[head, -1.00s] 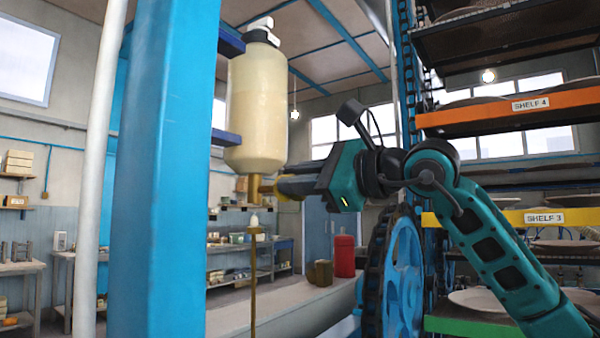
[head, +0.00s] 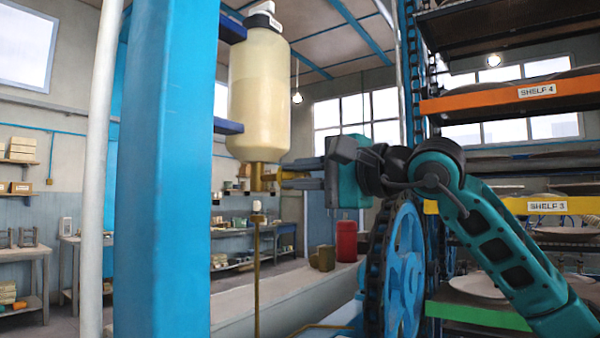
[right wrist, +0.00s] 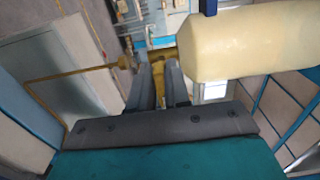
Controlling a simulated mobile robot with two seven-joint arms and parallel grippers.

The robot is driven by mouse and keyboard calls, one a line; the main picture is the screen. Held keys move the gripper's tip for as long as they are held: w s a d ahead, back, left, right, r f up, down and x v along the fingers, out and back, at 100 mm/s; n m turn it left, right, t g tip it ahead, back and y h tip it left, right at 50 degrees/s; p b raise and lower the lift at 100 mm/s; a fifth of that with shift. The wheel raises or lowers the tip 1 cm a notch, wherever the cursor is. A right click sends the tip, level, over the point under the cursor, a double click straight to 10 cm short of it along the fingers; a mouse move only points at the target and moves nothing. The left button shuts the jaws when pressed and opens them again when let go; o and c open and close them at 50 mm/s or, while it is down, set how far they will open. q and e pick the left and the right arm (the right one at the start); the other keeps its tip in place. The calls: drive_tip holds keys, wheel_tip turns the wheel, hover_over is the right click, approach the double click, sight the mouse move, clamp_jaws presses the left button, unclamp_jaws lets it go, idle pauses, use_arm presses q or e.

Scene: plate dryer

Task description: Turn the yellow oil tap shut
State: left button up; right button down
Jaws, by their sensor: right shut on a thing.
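The cream oil bottle (head: 259,95) hangs upright beside the blue post in the head view, and shows large in the right wrist view (right wrist: 245,45). A brass tap body (head: 256,177) sits under it. The yellow tap handle (head: 296,175) sticks out to the right of the body, roughly level, and is partly hidden by my fingers. My right gripper (head: 286,175) comes in from the right and is shut on the handle. My left gripper is out of view.
A thick blue post (head: 165,170) stands close on the left. A blue wheel with a chain (head: 405,262) stands below my right arm. The plate rack with its orange shelf edge (head: 520,97) is on the right. A red canister (head: 346,241) stands on the ledge behind.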

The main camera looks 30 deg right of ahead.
idle(0.5)
drive_tip(key=c, duration=1.1)
unclamp_jaws()
drive_tip(key=b+v, duration=0.4)
drive_tip(key=v, duration=0.9)
drive_tip(key=shift+a, duration=0.1)
